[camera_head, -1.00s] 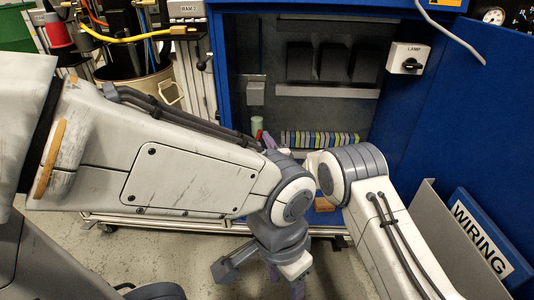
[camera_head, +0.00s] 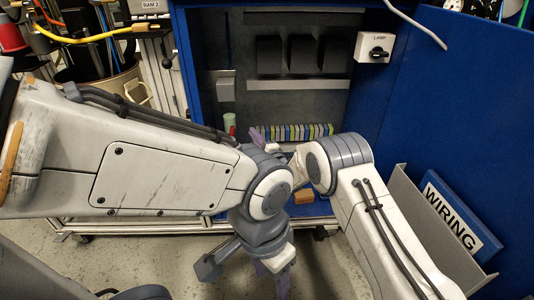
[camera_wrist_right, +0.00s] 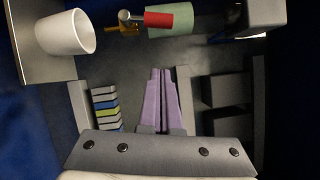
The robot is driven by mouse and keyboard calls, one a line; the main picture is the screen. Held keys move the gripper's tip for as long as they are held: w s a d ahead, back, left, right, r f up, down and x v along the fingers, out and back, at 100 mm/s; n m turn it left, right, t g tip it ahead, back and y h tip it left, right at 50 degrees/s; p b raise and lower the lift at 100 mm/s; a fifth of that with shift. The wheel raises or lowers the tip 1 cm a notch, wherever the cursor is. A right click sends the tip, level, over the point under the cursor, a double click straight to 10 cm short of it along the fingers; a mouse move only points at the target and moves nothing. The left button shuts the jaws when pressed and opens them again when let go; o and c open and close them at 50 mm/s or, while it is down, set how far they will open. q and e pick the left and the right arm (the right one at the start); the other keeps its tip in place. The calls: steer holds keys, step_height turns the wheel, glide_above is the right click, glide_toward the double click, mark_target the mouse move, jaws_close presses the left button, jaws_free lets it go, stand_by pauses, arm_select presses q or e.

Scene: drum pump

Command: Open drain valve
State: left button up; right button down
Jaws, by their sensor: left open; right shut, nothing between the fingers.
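A red lever or grip (camera_wrist_right: 158,19) lies against a pale green cylinder (camera_wrist_right: 172,20) at the top of the right wrist view, beside a metal rod and a brass-coloured fitting (camera_wrist_right: 120,29). The green cylinder is small in the head view (camera_head: 229,120), at the cabinet's lower left, with a bit of red below it. My right gripper (camera_head: 257,134) is shut and empty. Its purple fingers in the wrist view (camera_wrist_right: 162,72) point towards the green cylinder, apart from it. My left gripper (camera_head: 272,278) hangs low above the floor, open. My arms hide part of the cabinet's lower front.
The blue cabinet (camera_head: 184,52) holds dark boxes and a row of coloured terminals (camera_head: 293,132). A LAMP switch (camera_head: 376,47) is on its right. A white cup (camera_wrist_right: 66,33) shows in the wrist view. The WIRING binder (camera_head: 452,215) stands at right.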

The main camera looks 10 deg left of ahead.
steer(key=r+p+v, duration=0.1)
steer(key=p+v, duration=0.2)
steer(key=v, duration=0.6)
steer(key=shift+s+f, duration=0.45)
steer(key=s+d+r+n+g+h, duration=0.3)
steer(key=s+r+n+g+h, duration=0.35)
steer(key=s+n, duration=0.35)
steer(key=s+d+r+n+g+h, duration=0.1)
steer(key=s+d+n+g+h, duration=0.3)
steer(key=s, duration=0.6)
steer(key=s+d+r+n+g+y, duration=0.1)
steer(key=s+d+n, duration=0.1)
steer(key=s+d, duration=0.55)
steer(key=s+d+r+n+g+h, duration=0.2)
steer(key=s+d+n+g, duration=0.1)
steer(key=s, duration=0.8)
step_height(320, 180, up, 37)
steer(key=s+p, duration=0.1)
steer(key=p, duration=3.6)
steer(key=shift+s+d+f+n, duration=0.15)
steer(key=shift+d+f+n, duration=0.05)
steer(key=shift+d+n, duration=0.25)
